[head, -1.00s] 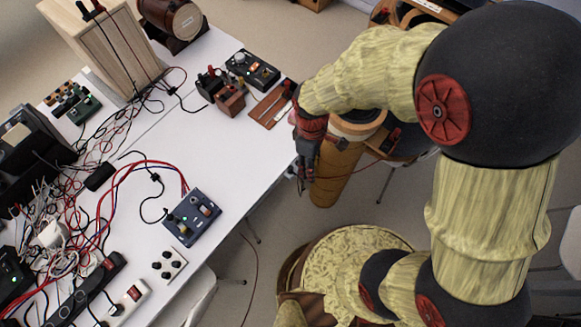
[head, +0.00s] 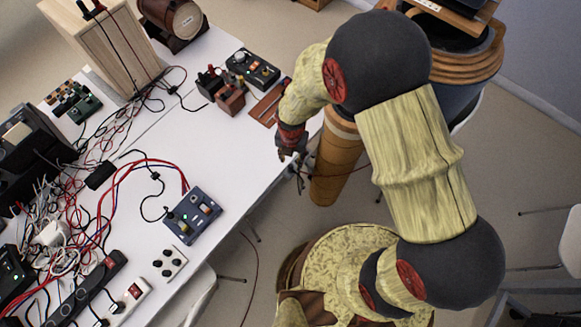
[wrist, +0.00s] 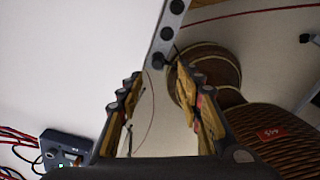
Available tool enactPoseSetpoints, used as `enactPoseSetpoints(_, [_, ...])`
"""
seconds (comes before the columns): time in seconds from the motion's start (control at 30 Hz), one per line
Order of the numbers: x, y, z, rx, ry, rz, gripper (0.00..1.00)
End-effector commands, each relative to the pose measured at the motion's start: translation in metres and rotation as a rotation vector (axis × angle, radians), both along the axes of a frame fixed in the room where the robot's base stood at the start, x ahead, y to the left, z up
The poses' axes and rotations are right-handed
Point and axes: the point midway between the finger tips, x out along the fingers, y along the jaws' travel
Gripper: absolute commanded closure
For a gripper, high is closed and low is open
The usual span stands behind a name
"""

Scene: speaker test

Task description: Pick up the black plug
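My gripper (head: 293,154) is beside the right edge of the white table in the head view. In the wrist view its two yellow-and-black fingers (wrist: 163,105) are spread apart with nothing held between them. A small black plug-like piece (wrist: 158,60) sits at the lower end of a grey strip along the table edge, just beyond the fingertips, with a thin dark lead near it. I cannot tell for sure that it is the black plug. Another small black piece (head: 155,177) is on a black cable on the table, away from my gripper.
The white table (head: 225,145) carries a blue box (head: 192,215), tangled cables and power strips (head: 92,285). A black instrument (head: 252,68) and a red-brown box (head: 230,98) stand near the far right corner. A brown cylinder (head: 333,168) stands off the table edge, close to my gripper.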

Motion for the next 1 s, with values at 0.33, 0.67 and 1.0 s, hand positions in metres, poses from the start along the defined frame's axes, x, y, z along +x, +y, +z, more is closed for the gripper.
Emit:
enactPoseSetpoints(0.33, [0.001, 0.001, -0.033, -0.001, 0.002, -0.002, 0.64])
enactPoseSetpoints(0.67, [0.004, 0.002, -0.071, -0.001, 0.002, -0.003, 0.64])
enactPoseSetpoints(1.0, [0.004, 0.003, -0.071, -0.001, 0.001, -0.003, 0.73])
